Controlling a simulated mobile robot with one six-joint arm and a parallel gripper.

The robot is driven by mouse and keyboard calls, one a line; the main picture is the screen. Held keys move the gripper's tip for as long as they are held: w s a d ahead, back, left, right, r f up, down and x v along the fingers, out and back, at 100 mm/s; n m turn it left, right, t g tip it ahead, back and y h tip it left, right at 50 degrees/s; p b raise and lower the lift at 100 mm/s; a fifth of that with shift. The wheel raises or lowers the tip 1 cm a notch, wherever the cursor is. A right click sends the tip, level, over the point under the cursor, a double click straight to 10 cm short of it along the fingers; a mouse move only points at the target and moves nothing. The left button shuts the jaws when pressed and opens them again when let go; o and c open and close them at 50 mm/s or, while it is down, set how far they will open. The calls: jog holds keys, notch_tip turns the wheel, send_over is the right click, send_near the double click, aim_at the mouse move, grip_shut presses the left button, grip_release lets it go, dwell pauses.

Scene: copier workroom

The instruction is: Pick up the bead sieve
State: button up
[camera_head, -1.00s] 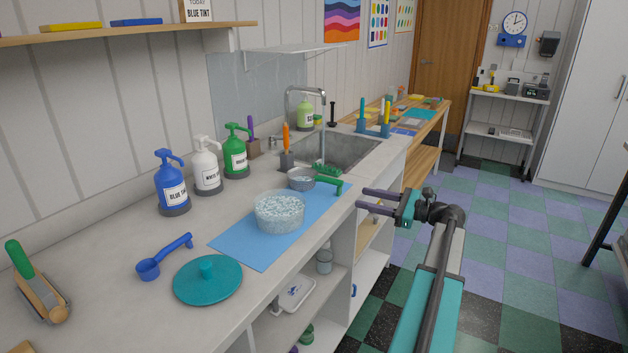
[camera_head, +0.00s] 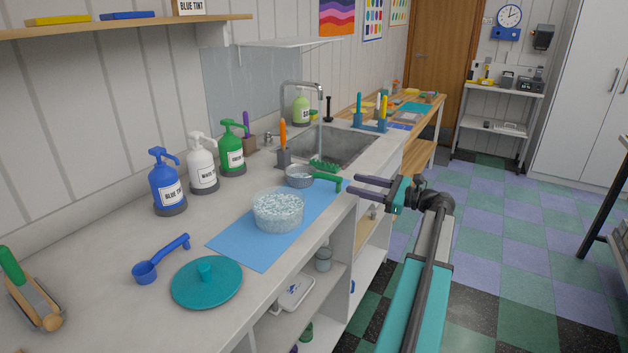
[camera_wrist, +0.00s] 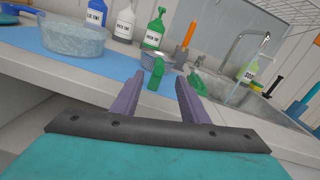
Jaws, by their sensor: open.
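The bead sieve (camera_head: 299,176) is a small grey mesh bowl with a green handle (camera_head: 327,180) pointing right. It sits at the far end of the blue mat (camera_head: 243,245), beside the clear tub of beads (camera_head: 278,211). My gripper (camera_head: 358,188) is open and empty, just off the counter's front edge, to the right of the handle. In the wrist view the sieve (camera_wrist: 153,60) lies ahead, its green handle (camera_wrist: 157,76) pointing towards me and showing between my purple fingers (camera_wrist: 158,98). The fingers are apart from the handle.
Pump bottles (camera_head: 203,165) stand along the wall. The sink (camera_head: 335,147) with its tap (camera_head: 302,85) and a green brush (camera_head: 324,165) lie beyond the sieve. A teal lid (camera_head: 206,287) and blue scoop (camera_head: 160,261) lie on the near counter. Open shelves are below the counter.

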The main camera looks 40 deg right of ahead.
aim_at(324, 176)
jog(key=x, duration=0.6)
jog(key=shift+w+a, duration=0.1)
jog(key=shift+w, duration=0.1)
jog(key=shift+x, duration=2.65)
jog(key=shift+a, duration=0.2)
jog(key=shift+c, duration=0.5)
grip_shut()
